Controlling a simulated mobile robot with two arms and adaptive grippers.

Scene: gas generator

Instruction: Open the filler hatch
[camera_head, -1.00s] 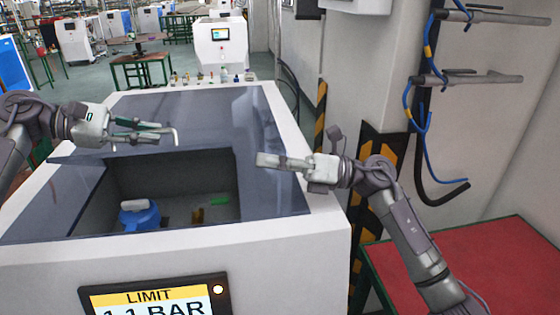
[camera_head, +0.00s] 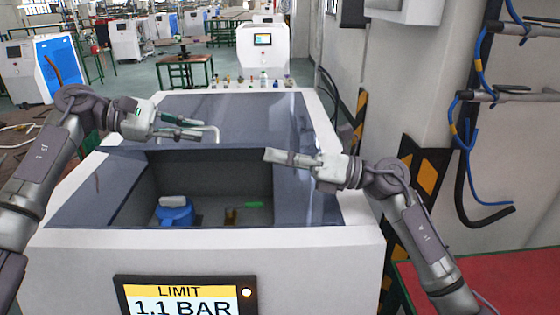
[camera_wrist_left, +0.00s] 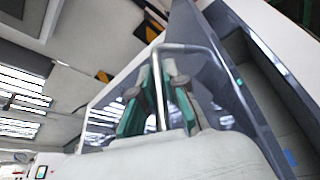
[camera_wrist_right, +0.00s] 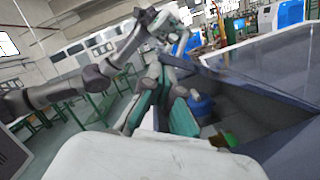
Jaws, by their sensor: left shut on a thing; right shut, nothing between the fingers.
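The generator's filler opening (camera_head: 130,205) is a dark rectangular well in the machine's glossy grey top, and it stands uncovered at the front. A pale bent handle (camera_head: 216,134) stands just behind its rear edge, on the grey hatch panel (camera_head: 250,112); I cannot clearly tell the panel's edges from the top. My left gripper (camera_head: 202,128) is shut on the handle, whose bar (camera_wrist_left: 158,88) runs between the green-padded fingers in the left wrist view. My right gripper (camera_head: 270,156) is shut and empty above the opening's right rear corner.
A blue container (camera_head: 174,214) with a white top and a small green item (camera_head: 253,205) are inside the opening. Several small fittings (camera_head: 250,80) line the machine's back edge. A display (camera_head: 180,298) is on the front. A striped pillar (camera_head: 425,170) and red table (camera_head: 480,260) are at right.

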